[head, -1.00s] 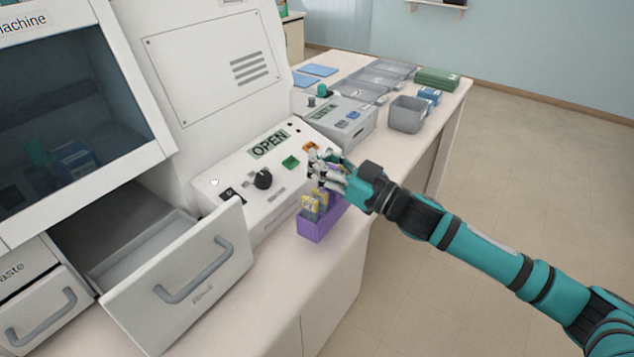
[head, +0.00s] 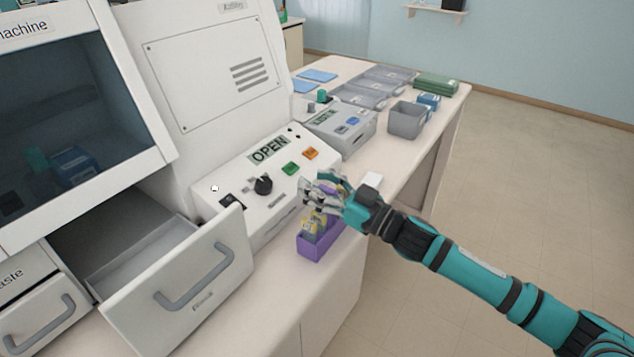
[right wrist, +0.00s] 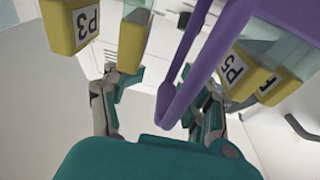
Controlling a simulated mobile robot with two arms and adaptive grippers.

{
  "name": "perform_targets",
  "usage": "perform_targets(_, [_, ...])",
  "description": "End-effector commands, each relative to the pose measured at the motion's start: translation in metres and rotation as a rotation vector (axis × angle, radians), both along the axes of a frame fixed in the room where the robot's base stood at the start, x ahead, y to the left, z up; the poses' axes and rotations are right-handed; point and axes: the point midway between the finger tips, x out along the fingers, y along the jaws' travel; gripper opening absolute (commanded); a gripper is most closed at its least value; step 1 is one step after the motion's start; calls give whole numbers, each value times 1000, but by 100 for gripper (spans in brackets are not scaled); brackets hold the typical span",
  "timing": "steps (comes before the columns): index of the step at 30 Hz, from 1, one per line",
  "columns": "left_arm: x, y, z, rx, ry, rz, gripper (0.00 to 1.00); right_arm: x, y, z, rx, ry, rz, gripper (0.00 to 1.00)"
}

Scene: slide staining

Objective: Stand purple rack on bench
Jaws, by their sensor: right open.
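The purple rack (head: 311,250) is upright at the bench's front edge, beside the machine's control panel. It carries several slides with yellow tops, and labels such as P3 and P5 show in the right wrist view. My right gripper (head: 322,190) is at the top of the rack. In the right wrist view its open fingers (right wrist: 155,100) stand on either side of the purple handle (right wrist: 190,85), apart from each other. The rack's base is partly hidden, and I cannot tell for sure whether it touches the bench (head: 275,275). My left gripper is out of view.
The staining machine's open drawer (head: 185,285) juts out left of the rack. A control panel with an OPEN display (head: 269,150) stands behind it. A small white object (head: 372,180), a grey device (head: 342,133) and a grey bin (head: 405,122) are farther right along the bench.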

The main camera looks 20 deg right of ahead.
Motion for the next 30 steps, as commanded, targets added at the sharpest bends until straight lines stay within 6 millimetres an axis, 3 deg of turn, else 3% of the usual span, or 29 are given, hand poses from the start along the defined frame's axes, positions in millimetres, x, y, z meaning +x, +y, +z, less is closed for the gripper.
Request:
perform_targets(8, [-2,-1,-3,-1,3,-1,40,-5,-4,-3,0,2,-1,46])
perform_targets(22, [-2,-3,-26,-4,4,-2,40,-71,-56,-18,-2,5,0,46])
perform_targets(30, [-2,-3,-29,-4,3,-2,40,-90,-72,-19,0,1,0,46])
